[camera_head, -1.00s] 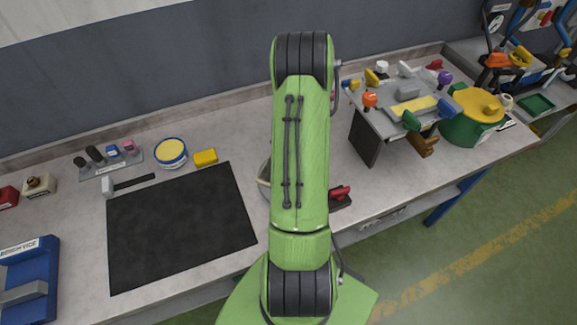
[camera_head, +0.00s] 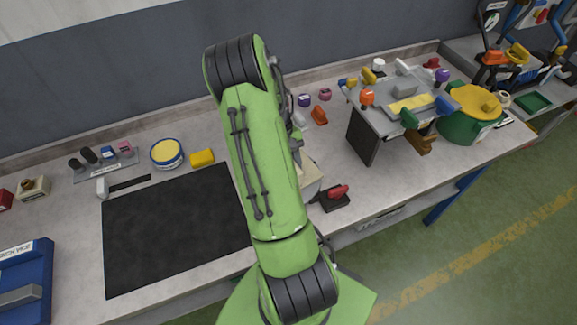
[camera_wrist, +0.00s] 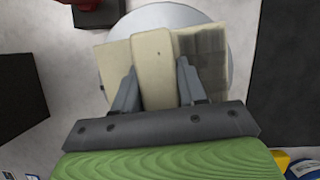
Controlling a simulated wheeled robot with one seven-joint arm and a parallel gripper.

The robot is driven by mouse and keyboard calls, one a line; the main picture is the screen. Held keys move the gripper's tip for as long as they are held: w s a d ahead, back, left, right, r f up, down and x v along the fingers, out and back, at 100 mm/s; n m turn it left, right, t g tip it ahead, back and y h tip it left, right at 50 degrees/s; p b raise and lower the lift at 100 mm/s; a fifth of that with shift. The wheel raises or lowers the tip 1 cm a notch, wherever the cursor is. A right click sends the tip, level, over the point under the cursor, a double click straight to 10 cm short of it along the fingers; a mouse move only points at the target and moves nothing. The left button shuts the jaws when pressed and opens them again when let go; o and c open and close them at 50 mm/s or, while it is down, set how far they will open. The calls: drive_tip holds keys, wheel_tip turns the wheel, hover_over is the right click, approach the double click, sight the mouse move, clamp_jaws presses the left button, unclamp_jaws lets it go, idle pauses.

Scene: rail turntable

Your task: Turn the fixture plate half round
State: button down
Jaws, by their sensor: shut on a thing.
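The fixture plate (camera_wrist: 115,62) is a beige block with a raised beige bar (camera_wrist: 153,58) across its middle and a darker grey patch on its right part, in the wrist view. It sits on a round pale grey turntable disc (camera_wrist: 170,14). My gripper (camera_wrist: 156,80) is shut on the raised bar, one finger at each side. In the head view a beige part of the plate (camera_head: 309,182) shows just right of my green arm. My arm hides the rest of the plate and my gripper there.
A black mat (camera_head: 175,230) lies left of my arm. A grey raised stand with coloured knobs (camera_head: 385,120) and a green drum (camera_head: 462,130) are farther right. A yellow block (camera_head: 202,158) lies behind the mat.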

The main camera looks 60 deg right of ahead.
drive_tip(key=n+h, duration=0.1)
drive_tip(key=n, duration=0.3)
drive_tip(key=shift+d+r+n+h+p, duration=0.1)
drive_tip(key=shift+d+n+h+p, duration=0.05)
drive_tip(key=shift+n+h+p, duration=0.2)
drive_tip(key=n+h, duration=0.1)
drive_tip(key=n, duration=0.2)
drive_tip(key=shift+d+n+h, duration=0.1)
drive_tip(key=shift+n+h, duration=0.15)
drive_tip(key=shift+n, duration=0.1)
drive_tip(key=n, duration=0.2)
drive_tip(key=n+h+p, duration=0.1)
drive_tip(key=n, duration=0.1)
drive_tip(key=shift+w+d+t+h, duration=0.1)
drive_tip(key=shift+t+h, duration=0.2)
drive_tip(key=shift+t, duration=0.1)
drive_tip(key=shift+d+n+t+h, duration=0.1)
drive_tip(key=shift+n+t+h, duration=0.35)
drive_tip(key=shift+n, duration=1.45)
drive_tip(key=shift+w, duration=0.1)
drive_tip(key=c, duration=0.7)
unclamp_jaws()
